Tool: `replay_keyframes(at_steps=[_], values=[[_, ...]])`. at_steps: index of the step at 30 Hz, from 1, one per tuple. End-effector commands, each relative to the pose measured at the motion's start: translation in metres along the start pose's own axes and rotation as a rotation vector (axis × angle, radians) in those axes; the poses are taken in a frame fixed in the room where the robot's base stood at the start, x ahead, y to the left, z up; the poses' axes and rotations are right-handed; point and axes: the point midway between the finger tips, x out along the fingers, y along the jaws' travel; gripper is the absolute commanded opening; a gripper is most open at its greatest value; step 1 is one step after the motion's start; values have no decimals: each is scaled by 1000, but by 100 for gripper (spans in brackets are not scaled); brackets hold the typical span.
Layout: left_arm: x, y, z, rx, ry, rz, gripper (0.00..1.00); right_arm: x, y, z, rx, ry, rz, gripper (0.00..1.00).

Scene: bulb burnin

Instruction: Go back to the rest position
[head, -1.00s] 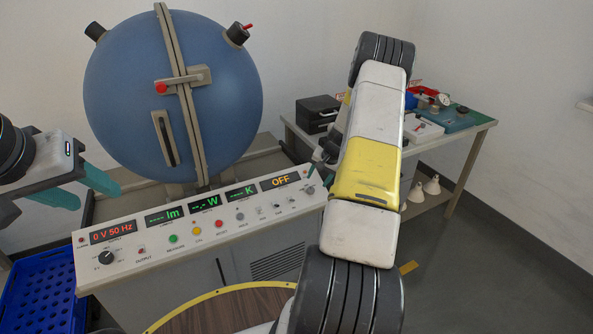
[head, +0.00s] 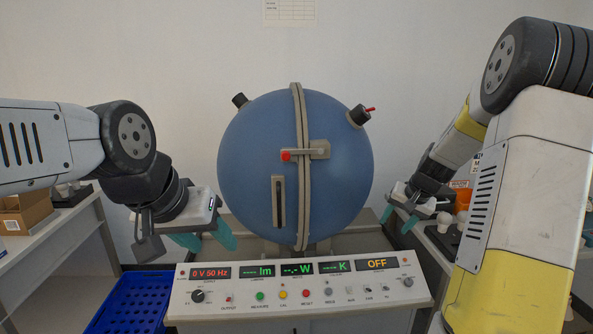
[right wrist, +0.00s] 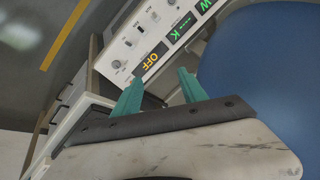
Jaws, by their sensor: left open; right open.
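My left gripper (head: 208,240) is at the left of the blue sphere in the head view, with its teal fingers apart and nothing between them. My right gripper (head: 399,219) is at the right of the sphere, open and empty; its teal fingers also show in the right wrist view (right wrist: 160,92). The blue sphere (head: 250,160) is closed, with a red-tipped latch (head: 287,156) on its front seam. The control panel (head: 300,294) below it reads "0 V 50 Hz", and its right display (head: 377,265) reads "OFF". Both grippers hang above the bench, apart from the panel.
A blue crate (head: 128,300) stands on the floor at the lower left. A cardboard box (head: 26,210) sits on a side table at the far left. Another table with small items is at the right, partly hidden by my right arm. A paper sheet hangs on the wall (head: 290,11).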

Motion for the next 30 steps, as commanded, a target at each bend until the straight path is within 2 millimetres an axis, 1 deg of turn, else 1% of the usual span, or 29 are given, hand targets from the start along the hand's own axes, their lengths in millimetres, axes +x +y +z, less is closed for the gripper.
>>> replay_keyframes(at_steps=[1, 3, 5, 6, 8, 9, 10, 12, 14, 15, 18, 21, 25, 27, 30], values=[[0, 0, 0, 0, 0, 0, 50, -28, -20, 11, -46, 10, -8, 50], [0, 0, 0, 0, 0, 0, 50, -60, -40, 31, -101, 13, -17, 50], [0, 0, 0, 0, 0, 0, 50, -87, -55, 50, -145, 17, -24, 50], [0, 0, 0, 0, 0, 0, 50, -104, -64, 64, -177, 20, -27, 50], [0, 0, 0, 0, 0, 0, 50, -127, -74, 86, -220, 25, -34, 50], [0, 0, 0, 0, 0, 0, 50, -142, -80, 101, -249, 28, -38, 50], [0, 0, 0, 0, 0, 0, 50, -152, -83, 113, -269, 32, -41, 50], [0, 0, 0, 0, 0, 0, 50, -175, -88, 140, -317, 39, -47, 50], [0, 0, 0, 0, 0, 0, 50, -192, -89, 164, -357, 47, -53, 50], [0, 0, 0, 0, 0, 0, 50, -201, -89, 180, -381, 50, -57, 50], [0, 0, 0, 0, 0, 0, 50, -218, -85, 214, -433, 62, -64, 50], [0, 0, 0, 0, 0, 0, 50, -228, -79, 238, -470, 70, -69, 50], [0, 0, 0, 0, 0, 0, 50, -234, -74, 256, -496, 75, -72, 50], [0, 0, 0, 0, 0, 0, 50, -234, -73, 260, -501, 75, -72, 50], [0, 0, 0, 0, 0, 0, 50, -234, -73, 260, -501, 75, -72, 50]])
